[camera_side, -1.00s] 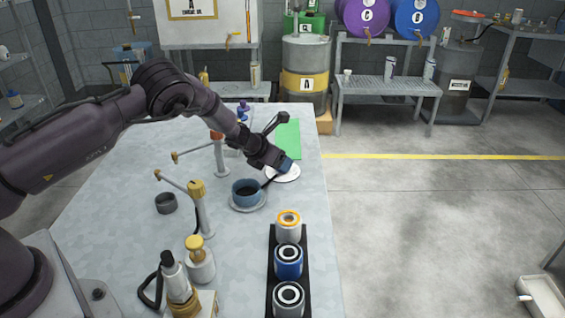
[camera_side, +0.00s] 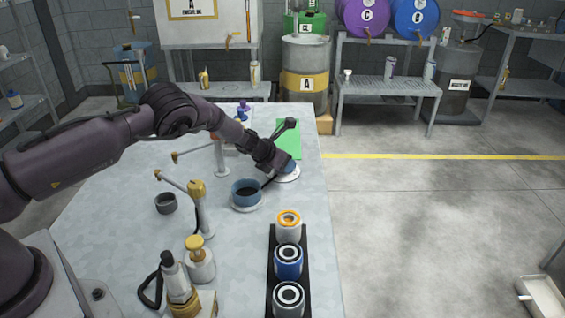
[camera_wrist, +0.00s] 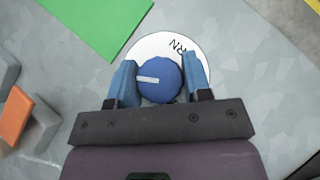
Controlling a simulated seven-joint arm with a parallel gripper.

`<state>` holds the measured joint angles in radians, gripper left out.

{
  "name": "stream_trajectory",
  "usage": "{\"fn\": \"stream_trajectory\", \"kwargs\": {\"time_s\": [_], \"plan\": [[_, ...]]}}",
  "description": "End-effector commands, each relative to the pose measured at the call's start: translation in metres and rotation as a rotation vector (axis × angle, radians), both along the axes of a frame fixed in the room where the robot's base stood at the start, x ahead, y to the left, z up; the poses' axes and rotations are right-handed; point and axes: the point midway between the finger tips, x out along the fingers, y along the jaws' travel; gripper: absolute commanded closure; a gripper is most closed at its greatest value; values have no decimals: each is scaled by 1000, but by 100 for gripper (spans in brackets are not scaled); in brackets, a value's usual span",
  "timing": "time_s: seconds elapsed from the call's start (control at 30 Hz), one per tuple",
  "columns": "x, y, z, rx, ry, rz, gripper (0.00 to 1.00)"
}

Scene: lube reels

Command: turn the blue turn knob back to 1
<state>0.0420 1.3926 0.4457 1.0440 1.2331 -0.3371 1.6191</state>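The blue turn knob (camera_wrist: 160,78) sits on a round white dial plate (camera_wrist: 165,45) in the wrist view. A short white mark on the knob points to the left of the picture. Upside-down dark letters show at the plate's far edge; no 1 can be made out. My gripper (camera_wrist: 161,80) has its two blue fingers spread wide, one on each side of the knob, very close to it. Whether they touch it I cannot tell. In the side view my gripper (camera_side: 283,164) is down at the plate (camera_side: 288,174), with the knob mostly hidden.
A green sheet (camera_side: 289,138) lies just beyond the plate. A black rack (camera_side: 273,262) with several cans runs along the table's right edge. Pump dispensers (camera_side: 200,265) stand at left.

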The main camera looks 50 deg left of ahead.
Motion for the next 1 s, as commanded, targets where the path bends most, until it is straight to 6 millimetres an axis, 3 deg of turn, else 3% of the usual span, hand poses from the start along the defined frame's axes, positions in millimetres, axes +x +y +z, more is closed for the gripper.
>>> {"fn": "stream_trajectory", "kwargs": {"time_s": [0.43, 1.0], "plan": [[0, -1, 0, 0, 1, 112, 78], [0, -2, 0, -4, 1, 602, 78]]}}
